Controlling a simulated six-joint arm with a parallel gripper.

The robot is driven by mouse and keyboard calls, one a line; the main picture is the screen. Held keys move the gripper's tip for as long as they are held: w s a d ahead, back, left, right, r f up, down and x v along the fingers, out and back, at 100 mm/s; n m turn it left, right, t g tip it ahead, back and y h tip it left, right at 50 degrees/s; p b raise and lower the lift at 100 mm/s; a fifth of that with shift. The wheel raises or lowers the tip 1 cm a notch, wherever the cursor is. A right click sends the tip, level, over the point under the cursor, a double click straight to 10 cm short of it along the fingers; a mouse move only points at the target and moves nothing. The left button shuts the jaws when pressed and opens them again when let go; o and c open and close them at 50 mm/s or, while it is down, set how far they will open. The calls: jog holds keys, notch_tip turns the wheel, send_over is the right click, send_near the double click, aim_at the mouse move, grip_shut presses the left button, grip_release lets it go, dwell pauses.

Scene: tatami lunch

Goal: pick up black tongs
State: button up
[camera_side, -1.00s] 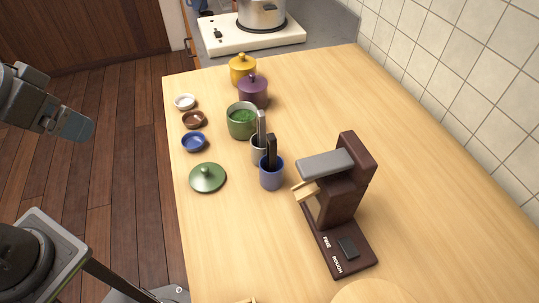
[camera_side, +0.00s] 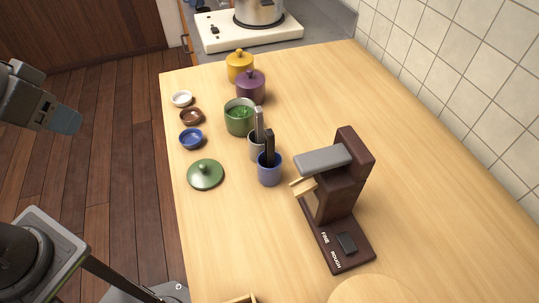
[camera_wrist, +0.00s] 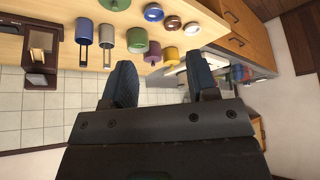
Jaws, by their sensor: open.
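The black tongs (camera_side: 269,147) stand upright in a blue cup (camera_side: 269,174) on the wooden table, their lower part hidden inside it. In the wrist view, which looks upside down, the tongs (camera_wrist: 82,55) and the blue cup (camera_wrist: 84,27) show at upper left. My gripper (camera_side: 68,121) is at the left edge of the side view, off the table and well apart from the tongs. In the wrist view my gripper (camera_wrist: 162,82) has its two fingers spread with nothing between them.
A grey cup (camera_side: 256,150) with grey tongs stands right behind the blue cup. A green pot (camera_side: 239,121) and its lid (camera_side: 205,174) are near. A dark brown grinder (camera_side: 341,195) stands to the right. The table's right side is clear.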

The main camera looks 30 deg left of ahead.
jog(key=w+d+r+m+g, duration=0.1)
jog(key=w+d+r+m, duration=0.15)
jog(key=w+r, duration=0.2)
jog(key=m+g, duration=0.5)
jog(key=m, duration=0.2)
send_over(270, 144)
jog(key=w, duration=0.1)
jog(key=shift+n, duration=0.25)
jog(key=f, duration=0.4)
jog(key=a+f, duration=0.1)
jog(key=f, duration=0.1)
jog(key=shift+f, duration=0.15)
jog(key=f, duration=1.3)
jog(key=shift+d+f, duration=0.25)
jog(key=shift+f, duration=0.1)
jog(key=shift+c, duration=0.3)
